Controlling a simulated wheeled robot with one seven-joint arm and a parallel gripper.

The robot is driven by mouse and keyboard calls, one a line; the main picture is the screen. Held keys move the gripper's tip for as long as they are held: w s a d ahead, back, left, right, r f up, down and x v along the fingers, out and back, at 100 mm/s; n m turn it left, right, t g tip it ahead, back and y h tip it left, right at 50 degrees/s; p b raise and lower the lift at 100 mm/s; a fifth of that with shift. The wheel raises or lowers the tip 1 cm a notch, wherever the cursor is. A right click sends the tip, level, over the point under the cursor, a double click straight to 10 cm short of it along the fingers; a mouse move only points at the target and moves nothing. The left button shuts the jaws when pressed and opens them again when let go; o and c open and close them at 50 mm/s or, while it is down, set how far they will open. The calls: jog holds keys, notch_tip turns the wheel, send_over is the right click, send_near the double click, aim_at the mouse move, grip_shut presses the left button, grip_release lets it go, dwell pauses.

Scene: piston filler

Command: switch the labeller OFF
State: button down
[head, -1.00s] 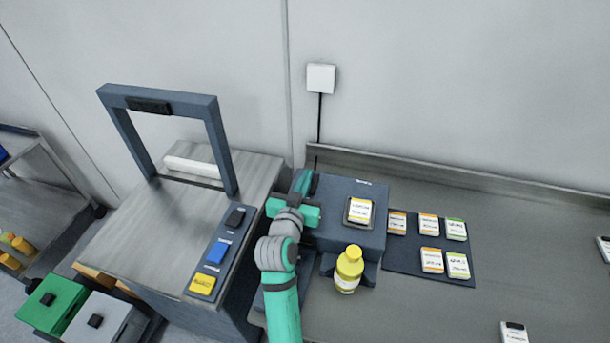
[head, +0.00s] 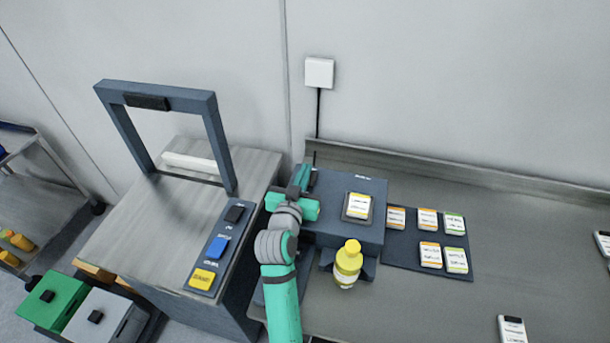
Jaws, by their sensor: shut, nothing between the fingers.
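The labeller (head: 345,226) is a dark blue-grey box on the grey bench, with a label card (head: 357,206) on its top. A yellow bottle (head: 346,265) with a white label stands at its front. My gripper (head: 303,178) is shut and empty at the labeller's left rear edge, and its green body covers part of that side. A small dark part beside the fingertips may be the switch, but it is mostly hidden. I cannot tell whether the fingers touch it or which way it is set.
A dark mat (head: 398,262) with several label cards lies right of the labeller. A control panel (head: 219,249) with black, blue and yellow buttons is on the machine at left, below a dark frame (head: 216,130). A white wall box (head: 319,72) has a cable running down.

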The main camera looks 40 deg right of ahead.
notch_tip(320, 180, up, 3)
jog(key=shift+w+d+f, duration=0.1)
jog(key=shift+w, duration=0.05)
jog(key=s+a+r, duration=0.1)
jog(key=s+a, duration=0.1)
jog(key=s+a+r, duration=0.1)
jog(key=s+a, duration=0.1)
jog(key=s+a+r, duration=0.1)
jog(key=s+a, duration=0.1)
jog(key=a, duration=0.1)
jog(key=shift+s+r, duration=0.15)
jog(key=shift+r, duration=0.2)
